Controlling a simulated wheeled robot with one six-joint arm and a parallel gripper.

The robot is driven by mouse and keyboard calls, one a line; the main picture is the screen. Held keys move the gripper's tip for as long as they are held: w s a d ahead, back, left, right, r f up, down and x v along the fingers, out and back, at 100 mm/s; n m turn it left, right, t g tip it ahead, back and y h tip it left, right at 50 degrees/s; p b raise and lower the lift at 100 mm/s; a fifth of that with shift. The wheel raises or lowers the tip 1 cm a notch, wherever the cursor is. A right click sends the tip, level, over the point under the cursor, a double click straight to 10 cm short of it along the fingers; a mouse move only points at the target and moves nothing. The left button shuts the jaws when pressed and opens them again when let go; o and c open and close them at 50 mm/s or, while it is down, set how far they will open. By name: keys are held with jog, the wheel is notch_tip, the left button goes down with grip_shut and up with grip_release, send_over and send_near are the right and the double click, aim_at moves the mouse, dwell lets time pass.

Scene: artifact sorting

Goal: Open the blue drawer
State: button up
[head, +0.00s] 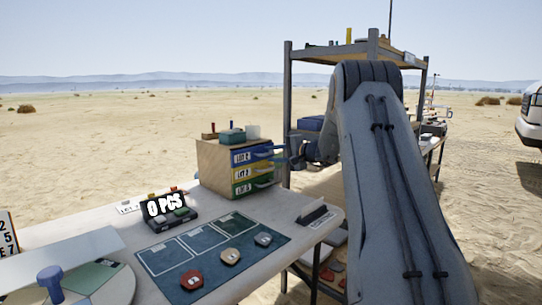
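The blue drawer (246,157) is the top one in a small wooden cabinet (211,163) on the table. It has a white label and a blue handle at its right. It looks closed. My gripper (281,163) is at the right of the drawer front, close to the handle. It is small and partly merged with the handle in this view, so I cannot tell whether it touches the handle or how far its fingers are apart. My arm comes in from the right.
A yellow drawer (241,175) and a green drawer (242,189) sit below. A metal shelf (288,105) rises behind my arm.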

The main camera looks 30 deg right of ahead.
jog(key=shift+w+a+f, duration=0.15)
jog(key=shift+w+a, duration=0.05)
jog(key=shift+w, duration=0.3)
grip_shut()
